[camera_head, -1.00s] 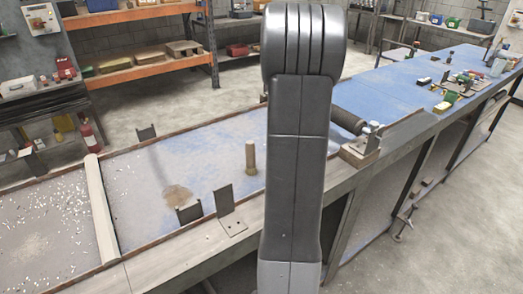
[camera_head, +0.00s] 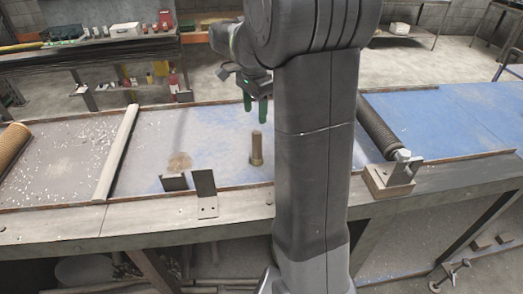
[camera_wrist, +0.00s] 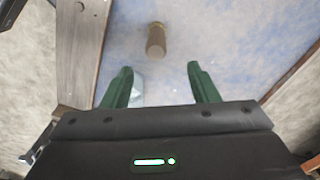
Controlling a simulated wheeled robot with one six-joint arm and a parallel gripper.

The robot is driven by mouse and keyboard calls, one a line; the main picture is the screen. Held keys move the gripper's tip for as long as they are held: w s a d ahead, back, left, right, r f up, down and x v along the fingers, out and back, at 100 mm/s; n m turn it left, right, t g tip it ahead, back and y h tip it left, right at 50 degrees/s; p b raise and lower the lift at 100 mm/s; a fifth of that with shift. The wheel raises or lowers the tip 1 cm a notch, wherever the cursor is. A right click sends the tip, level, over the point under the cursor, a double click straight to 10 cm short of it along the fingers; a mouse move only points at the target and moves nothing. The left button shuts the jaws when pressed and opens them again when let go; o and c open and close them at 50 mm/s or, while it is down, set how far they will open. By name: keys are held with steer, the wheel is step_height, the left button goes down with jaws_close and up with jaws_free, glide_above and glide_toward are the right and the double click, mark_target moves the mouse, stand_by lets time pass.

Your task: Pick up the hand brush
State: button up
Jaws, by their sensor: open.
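A brown, round, upright piece (camera_head: 256,148) with a wider base stands on the blue-stained bench top. No bristles show, so I cannot tell whether it is the hand brush. It also shows in the wrist view (camera_wrist: 156,42), beyond my fingertips and roughly centred between them. My gripper (camera_head: 256,104) has green fingers pointing down over the bench, above the piece in the head view. In the wrist view my gripper (camera_wrist: 160,70) is open, with nothing held between its fingers. My arm hides part of the bench to the right.
Upright metal brackets (camera_head: 205,190) stand near the front edge, left of the piece. A pale divider bar (camera_head: 117,155) crosses the bench. A dark roller (camera_head: 380,128) and its block (camera_head: 388,182) lie to the right. A shelf (camera_head: 90,50) stands behind. The surface around the piece is mostly clear.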

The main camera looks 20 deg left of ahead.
mark_target(257, 141)
step_height(257, 141, down, 6)
steer(key=shift+f, duration=0.15)
steer(key=shift+s+d+f+p, duration=0.15)
steer(key=shift+f+p, duration=0.3)
steer(key=shift+f, duration=0.85)
steer(key=shift+d+f+p, duration=0.1)
steer(key=shift+f+p, duration=0.3)
steer(key=shift+f, duration=0.9)
steer(key=c, duration=1)
steer(key=shift+c, duration=0.2)
